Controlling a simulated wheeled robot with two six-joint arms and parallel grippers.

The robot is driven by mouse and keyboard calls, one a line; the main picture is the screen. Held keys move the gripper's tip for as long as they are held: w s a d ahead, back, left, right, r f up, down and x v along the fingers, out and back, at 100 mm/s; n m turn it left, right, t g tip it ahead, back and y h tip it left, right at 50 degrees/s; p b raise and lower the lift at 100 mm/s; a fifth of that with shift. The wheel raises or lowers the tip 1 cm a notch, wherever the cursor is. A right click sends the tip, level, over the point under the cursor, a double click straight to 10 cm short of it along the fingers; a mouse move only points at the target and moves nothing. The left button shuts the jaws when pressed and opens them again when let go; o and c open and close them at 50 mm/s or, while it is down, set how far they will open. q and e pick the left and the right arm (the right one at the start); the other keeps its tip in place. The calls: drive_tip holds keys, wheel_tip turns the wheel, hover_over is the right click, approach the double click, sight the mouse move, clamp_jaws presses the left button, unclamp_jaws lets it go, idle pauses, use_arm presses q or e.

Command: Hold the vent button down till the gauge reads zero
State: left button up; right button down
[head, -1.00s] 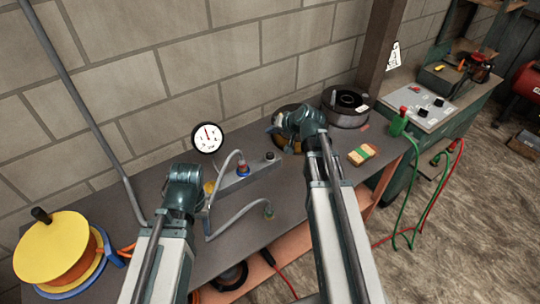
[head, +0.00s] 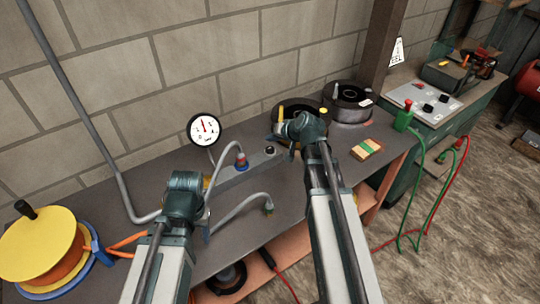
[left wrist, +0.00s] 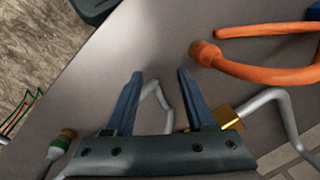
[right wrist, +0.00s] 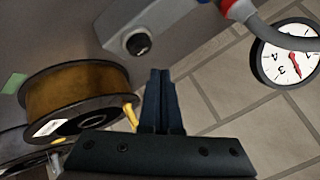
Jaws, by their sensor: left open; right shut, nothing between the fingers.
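The white gauge (head: 203,129) stands behind the grey manifold block (head: 235,175); its red needle points up, mid-dial. It also shows in the right wrist view (right wrist: 290,52). The black vent button (head: 270,150) sits at the block's right end; it also shows in the right wrist view (right wrist: 138,43). My right gripper (right wrist: 160,72) is shut and empty, apart from the button; in the head view (head: 280,130) it is just right of and behind it. My left gripper (left wrist: 158,73) is open and empty over the bench, left of the block.
A brown spool (right wrist: 75,103) lies beside my right gripper. A yellow-orange reel (head: 38,245) is at the left. Grey hoses (head: 240,207) cross the bench near my left gripper.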

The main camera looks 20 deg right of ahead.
sight(270, 150)
use_arm(q)
drive_tip(key=shift+f+b, duration=0.4)
drive_tip(key=shift+f, duration=0.45)
use_arm(e)
drive_tip(key=shift+f, duration=0.85)
use_arm(q)
drive_tip(key=shift+f, duration=0.15)
use_arm(e)
drive_tip(key=shift+f, duration=0.1)
use_arm(q)
drive_tip(key=shift+f+b, duration=0.25)
drive_tip(key=shift+b, duration=0.2)
use_arm(e)
drive_tip(key=shift+f, duration=0.3)
